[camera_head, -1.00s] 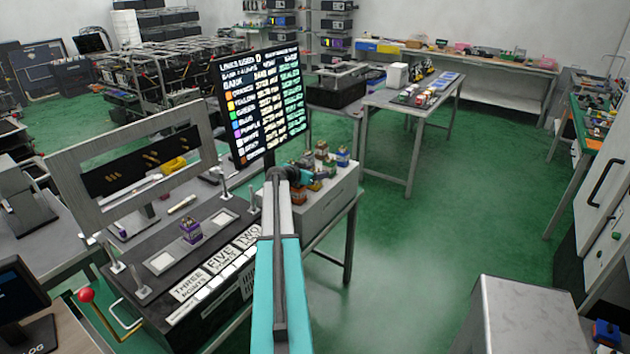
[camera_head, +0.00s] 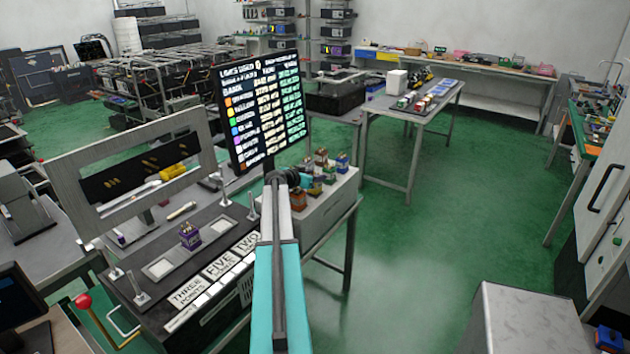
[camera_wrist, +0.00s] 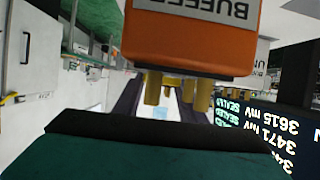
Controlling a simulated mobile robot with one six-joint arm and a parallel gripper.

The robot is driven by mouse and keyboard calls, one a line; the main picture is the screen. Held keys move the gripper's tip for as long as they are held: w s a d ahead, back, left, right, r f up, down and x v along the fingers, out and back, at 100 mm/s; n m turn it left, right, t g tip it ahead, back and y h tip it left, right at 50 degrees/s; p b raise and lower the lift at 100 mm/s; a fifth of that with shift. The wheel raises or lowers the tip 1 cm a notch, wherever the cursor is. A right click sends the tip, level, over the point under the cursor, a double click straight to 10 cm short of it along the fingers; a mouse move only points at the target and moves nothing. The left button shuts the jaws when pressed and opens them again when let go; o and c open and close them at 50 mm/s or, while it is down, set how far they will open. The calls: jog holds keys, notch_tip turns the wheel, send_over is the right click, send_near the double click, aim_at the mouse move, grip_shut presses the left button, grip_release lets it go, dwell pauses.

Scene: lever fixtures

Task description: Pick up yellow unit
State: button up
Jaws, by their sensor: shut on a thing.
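My gripper (camera_head: 304,180) is at the end of my outstretched arm, over the units on the grey cabinet, just below the monitor. In the wrist view an orange block (camera_wrist: 192,40) with a grey label starting "BUFFE" fills the top, with brass pins (camera_wrist: 190,90) on its lower side. My gripper is shut on this block. It looks orange rather than yellow. In the head view, the arm and neighbouring units hide most of the grip. A yellow piece (camera_head: 173,172) shows at the dark panel of the upright frame on the left.
The monitor (camera_head: 262,105) stands close behind my gripper. Several coloured units, one blue (camera_head: 342,163), crowd the grey cabinet (camera_head: 325,200). A purple unit (camera_head: 189,236) stands on the dark bench (camera_head: 150,290). Green floor (camera_head: 420,240) is free to the right.

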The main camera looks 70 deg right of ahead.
notch_tip(320, 180, up, 2)
jog(key=shift+r+b, duration=0.1)
jog(key=shift+b, duration=0.55)
jog(key=s+a+r+b, duration=0.1)
jog(key=s+a+b, duration=0.1)
jog(key=a, duration=0.5)
jog(key=s+a+b, duration=0.3)
jog(key=s+a, duration=0.2)
jog(key=a, duration=0.2)
jog(key=shift+s+a+r, duration=0.15)
jog(key=shift+s+r, duration=0.1)
jog(key=shift+r, duration=0.15)
jog(key=shift+w, duration=0.1)
